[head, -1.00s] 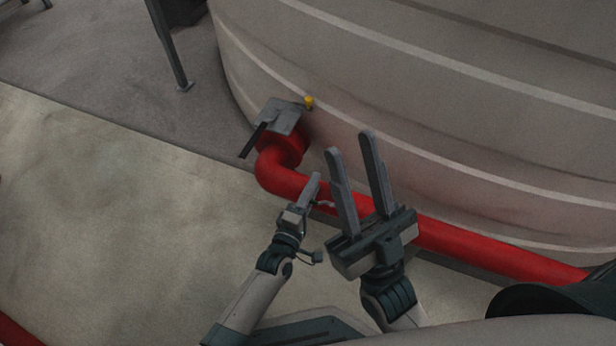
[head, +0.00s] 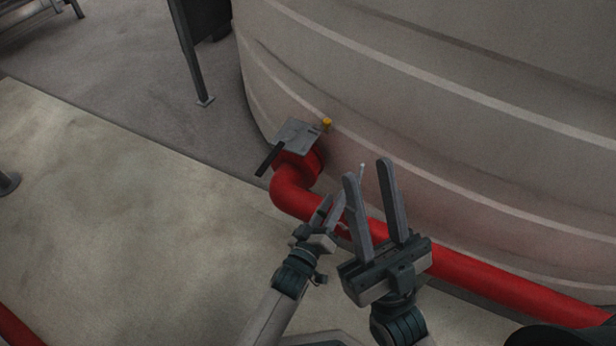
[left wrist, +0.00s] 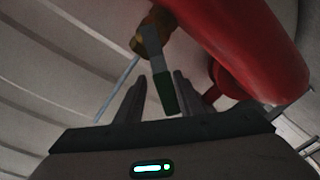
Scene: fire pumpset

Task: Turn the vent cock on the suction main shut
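The suction main (head: 475,270) is a red pipe running along the foot of the big grey tank. In the left wrist view the vent cock is a brass body (left wrist: 150,38) beside the red pipe (left wrist: 245,45). Its grey lever ends in a dark green grip (left wrist: 165,92). My left gripper (head: 331,206) is at the pipe, open, with its fingers (left wrist: 160,80) on either side of the green grip in that view; I cannot tell whether they touch it. In the head view the cock is mostly hidden behind my grippers. My right gripper (head: 367,172) is open and empty, above the pipe.
The tank wall (head: 430,130) rises close behind. A dark post (head: 190,60) stands at upper left.

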